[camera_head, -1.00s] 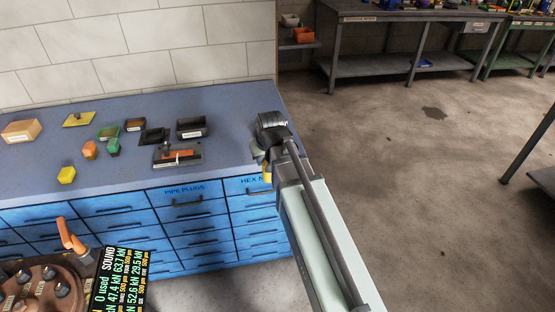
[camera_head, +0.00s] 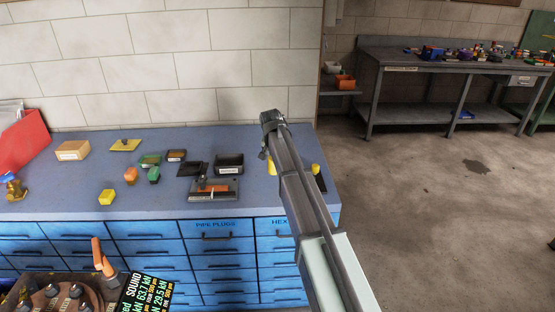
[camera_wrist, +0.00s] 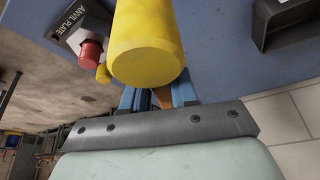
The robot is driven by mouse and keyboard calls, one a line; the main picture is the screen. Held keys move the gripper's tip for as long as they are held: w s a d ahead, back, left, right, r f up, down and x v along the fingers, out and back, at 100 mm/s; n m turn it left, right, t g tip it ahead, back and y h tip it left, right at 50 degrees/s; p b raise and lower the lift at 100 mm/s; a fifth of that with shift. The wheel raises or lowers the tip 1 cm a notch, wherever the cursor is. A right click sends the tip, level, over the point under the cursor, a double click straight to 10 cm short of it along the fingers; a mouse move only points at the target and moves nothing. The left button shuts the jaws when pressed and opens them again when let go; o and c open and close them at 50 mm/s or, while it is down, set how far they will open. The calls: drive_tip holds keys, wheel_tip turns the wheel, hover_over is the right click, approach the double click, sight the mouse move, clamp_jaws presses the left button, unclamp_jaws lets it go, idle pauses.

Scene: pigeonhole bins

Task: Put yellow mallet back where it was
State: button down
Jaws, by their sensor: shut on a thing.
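The yellow mallet (camera_wrist: 147,45) shows in the wrist view as a large yellow cylinder just beyond my fingers. My gripper (camera_wrist: 156,98) is shut, with its blue fingers either side of a brownish part below the yellow head, which looks like the handle. In the head view my arm reaches over the right end of the blue bench (camera_head: 70,208), and its wrist hides most of the gripper. A yellow patch (camera_head: 270,167) beside the arm may be the mallet. I cannot tell whether the mallet touches the bench.
A dark anvil plate (camera_wrist: 74,30) with a red knob (camera_wrist: 90,53) lies near the mallet. To the left stand a black bin (camera_head: 230,165), a grey tray (camera_head: 213,196), a yellow block (camera_head: 107,197) and a tan box (camera_head: 73,150). A tiled wall (camera_head: 170,60) rises behind.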

drive_tip(key=shift+f, duration=4.8)
drive_tip(key=shift+f, duration=0.25)
drive_tip(key=c, duration=1.2)
unclamp_jaws()
drive_tip(key=shift+c, duration=0.2)
drive_tip(key=shift+o, duration=0.4)
drive_tip(key=o, duration=0.5)
drive_tip(key=shift+r, duration=0.1)
drive_tip(key=shift+v, duration=3.4)
